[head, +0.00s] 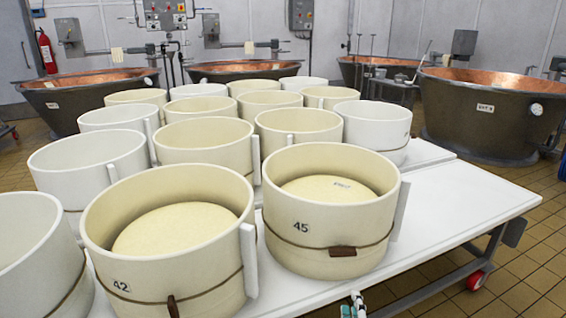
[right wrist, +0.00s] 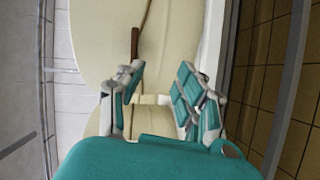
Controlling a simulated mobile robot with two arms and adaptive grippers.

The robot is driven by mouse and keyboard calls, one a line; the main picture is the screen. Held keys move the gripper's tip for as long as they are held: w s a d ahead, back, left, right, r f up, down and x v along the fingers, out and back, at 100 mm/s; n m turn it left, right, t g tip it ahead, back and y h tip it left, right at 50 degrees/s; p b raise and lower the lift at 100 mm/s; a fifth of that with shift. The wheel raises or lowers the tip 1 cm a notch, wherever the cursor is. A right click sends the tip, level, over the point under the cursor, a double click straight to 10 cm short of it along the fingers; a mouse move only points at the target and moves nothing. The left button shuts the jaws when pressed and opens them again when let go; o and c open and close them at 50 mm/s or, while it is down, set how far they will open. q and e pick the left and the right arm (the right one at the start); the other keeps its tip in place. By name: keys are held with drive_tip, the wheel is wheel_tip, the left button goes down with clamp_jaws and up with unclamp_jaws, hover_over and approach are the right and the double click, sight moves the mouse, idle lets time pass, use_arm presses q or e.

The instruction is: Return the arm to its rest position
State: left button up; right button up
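My right gripper (head: 354,304) shows only as small teal and grey fingertips at the bottom edge of the head view, in front of the white table and below mould 45 (head: 318,242). In the right wrist view my right gripper (right wrist: 158,82) has its teal-padded fingers apart, with nothing held between them. Behind the fingers is a cream mould wall (right wrist: 180,35) with a cord and a brown toggle (right wrist: 135,44). I cannot tell whether the fingers touch the wall. My left gripper is not in view.
Mould 42 (head: 121,286) and several other cream and white moulds crowd the white table (head: 455,205). Its right side is bare. A wheeled metal frame (head: 474,279) supports it. Copper vats (head: 490,115) stand behind.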

drive_tip(key=s+d+f+m+g+h, duration=0.1)
drive_tip(key=s+d+f+m+g, duration=0.2)
drive_tip(key=s+f+m+g, duration=0.5)
drive_tip(key=s+a+f+m+g+y+p, duration=0.25)
drive_tip(key=s+f+m+g+p, duration=0.55)
drive_tip(key=s+f, duration=1.45)
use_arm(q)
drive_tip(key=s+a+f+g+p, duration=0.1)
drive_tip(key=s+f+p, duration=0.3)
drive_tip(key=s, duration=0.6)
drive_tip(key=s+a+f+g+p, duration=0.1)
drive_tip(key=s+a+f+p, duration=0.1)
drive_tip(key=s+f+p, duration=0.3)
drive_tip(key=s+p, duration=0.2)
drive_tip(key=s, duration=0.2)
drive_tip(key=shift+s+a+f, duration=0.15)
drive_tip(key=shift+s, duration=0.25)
use_arm(e)
drive_tip(key=s+d+f+n, duration=0.1)
drive_tip(key=s+d+n, duration=0.2)
drive_tip(key=s, duration=1.2)
drive_tip(key=shift+s+d, duration=0.3)
drive_tip(key=shift+s, duration=0.1)
